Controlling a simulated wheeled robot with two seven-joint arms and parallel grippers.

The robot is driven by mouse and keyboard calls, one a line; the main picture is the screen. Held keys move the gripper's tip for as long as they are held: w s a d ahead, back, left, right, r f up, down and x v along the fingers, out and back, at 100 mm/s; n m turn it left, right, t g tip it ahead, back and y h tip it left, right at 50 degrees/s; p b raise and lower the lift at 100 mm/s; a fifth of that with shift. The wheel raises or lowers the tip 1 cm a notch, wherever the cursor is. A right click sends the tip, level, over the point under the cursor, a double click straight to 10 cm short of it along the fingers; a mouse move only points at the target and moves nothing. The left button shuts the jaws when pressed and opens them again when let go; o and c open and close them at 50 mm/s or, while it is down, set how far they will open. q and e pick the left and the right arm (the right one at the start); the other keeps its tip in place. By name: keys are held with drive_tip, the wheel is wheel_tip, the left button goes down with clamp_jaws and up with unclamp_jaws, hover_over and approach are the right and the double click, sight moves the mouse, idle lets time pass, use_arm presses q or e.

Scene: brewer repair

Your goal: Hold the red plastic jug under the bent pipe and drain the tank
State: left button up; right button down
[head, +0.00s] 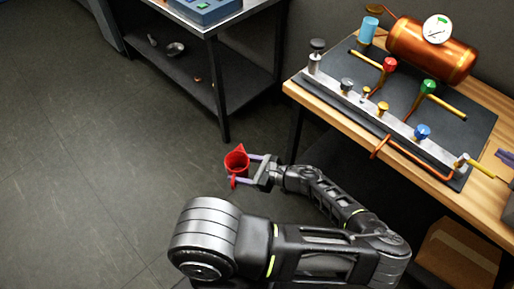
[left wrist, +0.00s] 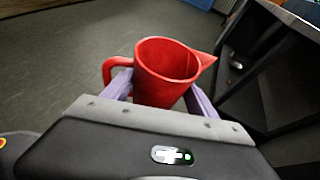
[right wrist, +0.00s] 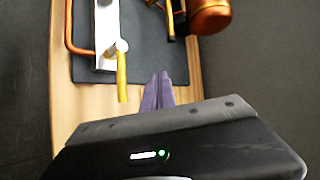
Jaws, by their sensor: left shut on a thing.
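My left gripper (head: 246,169) is shut on the red plastic jug (head: 237,162), holding it over the floor, left of the workbench. In the left wrist view the jug (left wrist: 168,75) sits between the fingers, its open top facing up, handle left, spout right; its inside looks empty. The bent pipe (head: 380,147) is copper and sticks out past the bench's front edge, well right of the jug. It also shows in the right wrist view (right wrist: 69,30). The copper tank (head: 430,50) with a white gauge lies at the back. My right gripper (right wrist: 158,92) has its fingers together, with nothing visible between them.
A metal manifold (head: 395,122) with coloured valve knobs lies on a dark mat on the wooden bench (head: 300,91). A yellow lever (head: 481,170) is at its right end. A dark shelf unit (head: 215,70) stands behind. A cardboard box (head: 460,255) is below the bench.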

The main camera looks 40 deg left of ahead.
use_arm(q)
drive_tip(key=s+d+f+n+g+h, duration=0.4)
drive_tip(key=s+n+g+h, duration=0.1)
drive_tip(key=s+n, duration=0.15)
drive_tip(key=s+d+f+n+g+h, duration=0.3)
drive_tip(key=s+d+n+g+h, duration=0.1)
drive_tip(key=s+n+h, duration=0.25)
drive_tip(key=s+d+n+t+h, duration=0.2)
drive_tip(key=d+n+t+h, duration=0.2)
drive_tip(key=d+n+h, duration=0.95)
drive_tip(key=w+d+r+n+t+h, duration=0.1)
drive_tip(key=w+d+r+n+t, duration=0.5)
drive_tip(key=w+d+t, duration=0.4)
drive_tip(key=w+a+r+n+t+y, duration=0.1)
drive_tip(key=w+r+n+t+y, duration=0.2)
drive_tip(key=w+r+n+t, duration=0.4)
drive_tip(key=w+r+t, duration=0.1)
drive_tip(key=w+r, duration=0.1)
drive_tip(key=w, duration=0.4)
drive_tip(key=shift+a+r+n, duration=0.2)
drive_tip(key=shift+a+n, duration=0.15)
drive_tip(key=shift+a, duration=0.05)
